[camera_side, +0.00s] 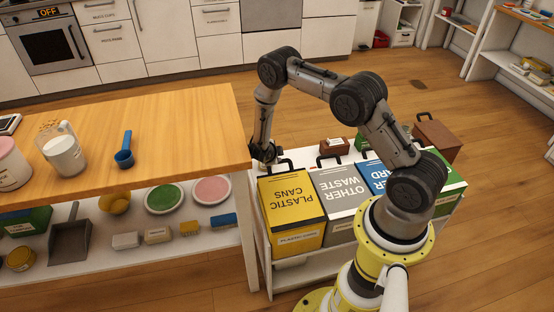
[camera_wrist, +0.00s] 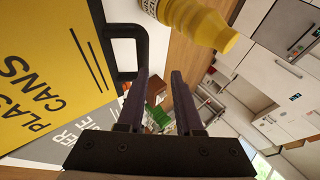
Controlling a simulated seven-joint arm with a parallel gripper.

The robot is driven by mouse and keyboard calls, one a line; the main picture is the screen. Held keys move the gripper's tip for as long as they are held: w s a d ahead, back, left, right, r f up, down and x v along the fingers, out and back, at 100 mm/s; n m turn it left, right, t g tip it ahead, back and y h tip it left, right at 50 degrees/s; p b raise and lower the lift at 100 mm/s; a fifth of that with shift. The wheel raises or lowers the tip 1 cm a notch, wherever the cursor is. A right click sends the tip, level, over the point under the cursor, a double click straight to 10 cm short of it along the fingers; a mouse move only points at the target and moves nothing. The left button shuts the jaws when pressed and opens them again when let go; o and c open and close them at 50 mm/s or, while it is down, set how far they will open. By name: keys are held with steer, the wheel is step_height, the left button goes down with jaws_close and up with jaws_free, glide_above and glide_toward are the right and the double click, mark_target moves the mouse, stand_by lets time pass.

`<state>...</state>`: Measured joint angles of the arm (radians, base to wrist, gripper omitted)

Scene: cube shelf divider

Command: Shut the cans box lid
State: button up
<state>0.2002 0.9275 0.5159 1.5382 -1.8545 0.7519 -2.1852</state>
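The cans box (camera_side: 297,240) is yellow and stands at the left end of a row of boxes on a low white shelf unit. Its lid (camera_side: 292,205), marked "PLASTIC CANS", lies flat over the box in the side view, with no gap that I can make out. The yellow lid (camera_wrist: 40,60) also fills the left of the wrist view, with its black handle (camera_wrist: 141,45) beside my gripper. My gripper (camera_wrist: 158,74) is open, with nothing seen between its fingers; the left fingertip is close to the handle, and I cannot tell whether they touch. In the side view my gripper (camera_side: 266,155) is at the lid's back edge.
A grey "other waste" box (camera_side: 340,190), a blue box (camera_side: 372,175) and a green box (camera_side: 450,185) stand to the right. A wooden counter (camera_side: 190,110) is close on the left. Open floor lies behind.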

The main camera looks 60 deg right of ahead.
steer(key=shift+d+r, duration=0.15)
steer(key=shift+d, duration=0.05)
steer(key=c, duration=0.4)
steer(key=d+r+m+g, duration=0.1)
steer(key=m, duration=0.1)
steer(key=s+d+r+m+g, duration=0.1)
steer(key=d+m, duration=0.1)
steer(key=m, duration=0.1)
steer(key=s+d+r+m+g, duration=0.1)
steer(key=m, duration=0.2)
steer(key=shift+d, duration=0.2)
jaws_close()
steer(key=w+r+m+y, duration=0.2)
steer(key=r+m+y, duration=0.25)
steer(key=m, duration=0.85)
steer(key=w+r+m+y, duration=0.2)
steer(key=r+m+y, duration=0.3)
steer(key=m, duration=0.8)
steer(key=shift+y, duration=0.25)
steer(key=f, duration=0.5)
steer(key=s+a+f, duration=0.1)
steer(key=f, duration=0.4)
steer(key=a+f, duration=0.1)
steer(key=f, duration=0.4)
steer(key=shift+s, duration=0.15)
